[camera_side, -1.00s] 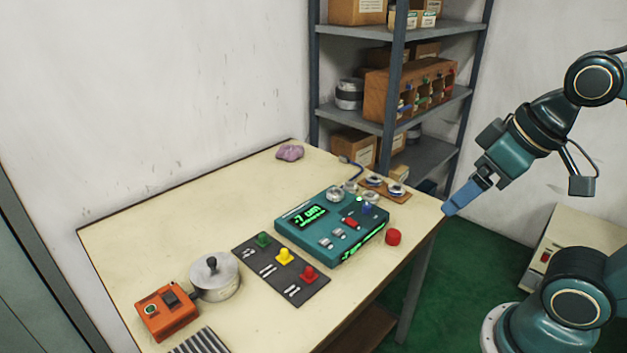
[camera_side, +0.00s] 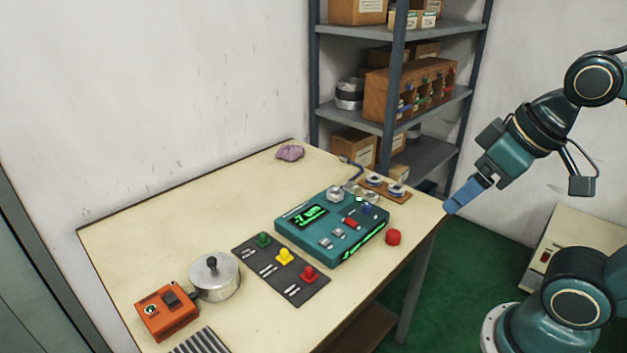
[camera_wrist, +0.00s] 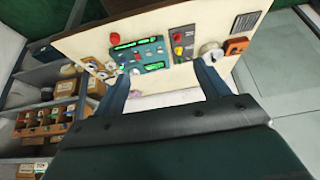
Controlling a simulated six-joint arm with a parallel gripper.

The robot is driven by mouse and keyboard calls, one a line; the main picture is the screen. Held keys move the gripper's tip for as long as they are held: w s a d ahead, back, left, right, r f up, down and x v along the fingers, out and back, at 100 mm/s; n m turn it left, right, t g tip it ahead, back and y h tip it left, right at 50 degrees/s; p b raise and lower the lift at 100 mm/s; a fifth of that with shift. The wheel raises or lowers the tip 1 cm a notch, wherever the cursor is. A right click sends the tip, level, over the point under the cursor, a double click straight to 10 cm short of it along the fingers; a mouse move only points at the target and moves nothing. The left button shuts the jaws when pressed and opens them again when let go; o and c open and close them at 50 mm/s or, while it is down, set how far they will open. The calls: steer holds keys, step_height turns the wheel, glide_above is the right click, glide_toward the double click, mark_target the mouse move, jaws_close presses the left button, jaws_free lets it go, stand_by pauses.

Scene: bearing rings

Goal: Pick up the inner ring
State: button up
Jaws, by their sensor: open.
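Small silver rings lie at the table's right back corner in the side view. Two sit on a brown board (camera_side: 407,199), a left ring (camera_side: 373,181) and a right ring (camera_side: 396,190). Another silver round part (camera_side: 334,194) is at the back edge of the teal device. I cannot tell which one is the inner ring. My gripper (camera_side: 452,207) is just off the table's right corner, to the right of the board and apart from it. In the wrist view my gripper (camera_wrist: 160,68) has its two blue fingers spread, with nothing between them.
The teal device (camera_side: 322,239) with a green display stands beside the rings. A red button (camera_side: 393,237) is at the table's right edge. A black panel with coloured knobs (camera_side: 280,269), a silver pot (camera_side: 215,277) and an orange box (camera_side: 166,313) stand nearer.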

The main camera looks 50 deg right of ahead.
steer(key=shift+w+r, duration=0.1)
steer(key=w+r+n, duration=0.2)
steer(key=w+r, duration=0.1)
steer(key=w, duration=0.4)
steer(key=n+g+y, duration=0.3)
steer(key=n+y, duration=0.1)
steer(key=n, duration=0.7)
glide_above(338, 190)
steer(key=s+d, duration=0.2)
step_height(338, 190, down, 25)
steer(key=shift+m, duration=0.3)
steer(key=shift+x, duration=3.55)
steer(key=shift+s, duration=0.2)
